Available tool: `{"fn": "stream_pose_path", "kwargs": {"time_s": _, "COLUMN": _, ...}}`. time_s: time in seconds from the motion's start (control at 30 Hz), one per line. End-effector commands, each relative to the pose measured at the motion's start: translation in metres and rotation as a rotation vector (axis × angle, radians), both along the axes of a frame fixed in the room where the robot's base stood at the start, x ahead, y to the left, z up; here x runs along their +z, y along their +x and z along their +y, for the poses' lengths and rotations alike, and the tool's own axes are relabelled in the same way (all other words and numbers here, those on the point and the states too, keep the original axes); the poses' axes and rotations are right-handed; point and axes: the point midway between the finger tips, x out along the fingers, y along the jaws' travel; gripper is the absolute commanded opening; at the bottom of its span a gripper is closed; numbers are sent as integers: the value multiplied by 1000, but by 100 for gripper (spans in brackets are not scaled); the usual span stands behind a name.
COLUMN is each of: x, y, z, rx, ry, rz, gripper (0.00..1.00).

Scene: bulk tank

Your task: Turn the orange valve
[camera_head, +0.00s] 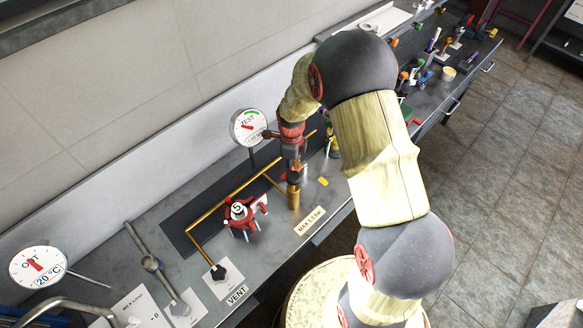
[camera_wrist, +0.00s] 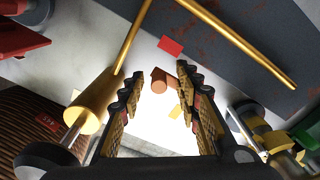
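A small orange-brown knob (camera_wrist: 158,80), which looks like the orange valve, shows between the fingertips in the wrist view. My gripper (camera_wrist: 160,90) is open, with one finger on each side of the knob. I cannot tell whether the fingers touch it. In the head view my gripper (camera_head: 292,172) points down beside the brass pipework, close above a brass cylinder (camera_head: 293,197). It hides most of the valve there. A red tag (camera_wrist: 171,46) lies just beyond the knob in the wrist view.
The brass pipe (camera_wrist: 134,38) and brass cylinder (camera_wrist: 94,102) lie left of my fingers in the wrist view. A yellow-and-black fitting (camera_wrist: 268,132) is at right.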

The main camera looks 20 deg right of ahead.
Motion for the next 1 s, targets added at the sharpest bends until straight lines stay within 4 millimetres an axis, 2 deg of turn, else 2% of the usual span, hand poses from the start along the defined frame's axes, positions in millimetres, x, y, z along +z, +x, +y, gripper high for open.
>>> {"fn": "stream_pose_path", "kwargs": {"time_s": 0.27, "x": 6, "y": 1, "z": 0, "rx": 0, "ry": 0, "rz": -1, "gripper": 33}}
{"fn": "stream_pose_path", "kwargs": {"time_s": 0.37, "x": 18, "y": 1, "z": 0, "rx": 0, "ry": 0, "rz": -2, "gripper": 33}}
{"fn": "stream_pose_path", "kwargs": {"time_s": 0.7, "x": 85, "y": 1, "z": 0, "rx": 0, "ry": 0, "rz": -2, "gripper": 33}}
{"fn": "stream_pose_path", "kwargs": {"time_s": 0.83, "x": 104, "y": 1, "z": 0, "rx": 0, "ry": 0, "rz": -2, "gripper": 33}}
{"fn": "stream_pose_path", "kwargs": {"time_s": 1.0, "x": 117, "y": 0, "z": 0, "rx": 0, "ry": 0, "rz": 0, "gripper": 33}}
